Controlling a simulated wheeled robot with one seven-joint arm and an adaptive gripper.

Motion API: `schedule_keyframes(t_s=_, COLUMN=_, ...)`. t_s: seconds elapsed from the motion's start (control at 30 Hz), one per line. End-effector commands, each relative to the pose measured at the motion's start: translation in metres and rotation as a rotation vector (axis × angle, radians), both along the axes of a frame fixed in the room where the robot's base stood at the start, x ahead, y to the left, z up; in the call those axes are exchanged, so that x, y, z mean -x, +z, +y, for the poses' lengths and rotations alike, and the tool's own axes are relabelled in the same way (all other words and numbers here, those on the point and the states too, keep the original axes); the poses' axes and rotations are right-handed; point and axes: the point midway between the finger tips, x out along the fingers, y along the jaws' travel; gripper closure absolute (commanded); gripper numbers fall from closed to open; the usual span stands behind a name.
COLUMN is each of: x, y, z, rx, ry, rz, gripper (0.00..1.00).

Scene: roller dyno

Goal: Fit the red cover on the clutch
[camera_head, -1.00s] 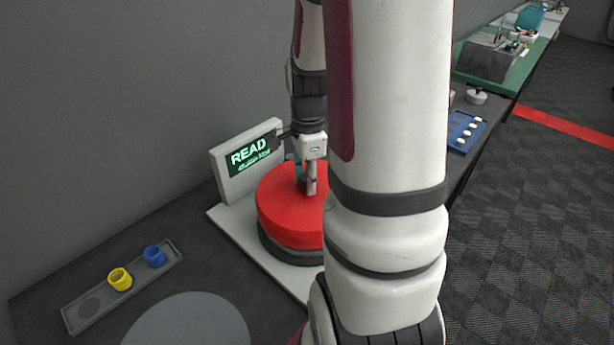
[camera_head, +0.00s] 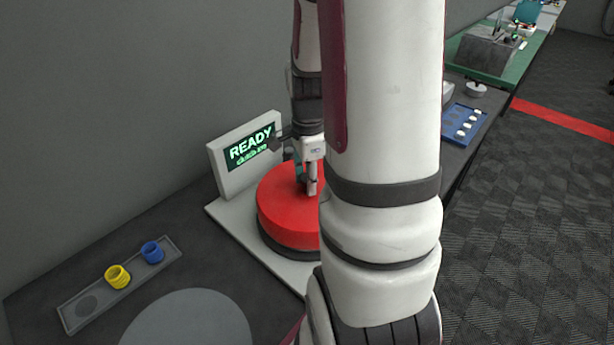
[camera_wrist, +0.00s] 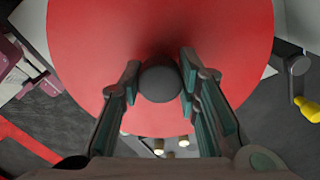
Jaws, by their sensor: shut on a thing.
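The red cover (camera_head: 285,203) is a wide round disc, lying level over a dark round base, the clutch (camera_head: 287,245), on a white plate. A dark ring shows below the cover's edge; I cannot tell whether the cover is fully seated. My gripper (camera_head: 311,190) points down at the cover's middle. In the wrist view the red cover (camera_wrist: 235,45) fills the upper middle. My gripper (camera_wrist: 160,88) has one finger on each side of its dark round knob (camera_wrist: 159,82) and is shut on it. My arm hides the cover's right side in the head view.
A white panel with a green READY screen (camera_head: 249,147) stands just behind and left of the cover. A grey tray (camera_head: 88,305) holds a yellow ring (camera_head: 117,276) and a blue ring (camera_head: 152,252). A blue tray (camera_head: 463,125) lies at the right. A grey wall runs behind.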

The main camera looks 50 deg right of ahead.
Motion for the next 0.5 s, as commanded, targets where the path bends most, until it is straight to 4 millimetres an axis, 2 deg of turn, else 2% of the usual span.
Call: schedule_keyframes(t_s=0.5, x=0.0, y=-0.012, z=0.0, rx=-0.001, ry=0.0, rz=0.0, gripper=1.0)
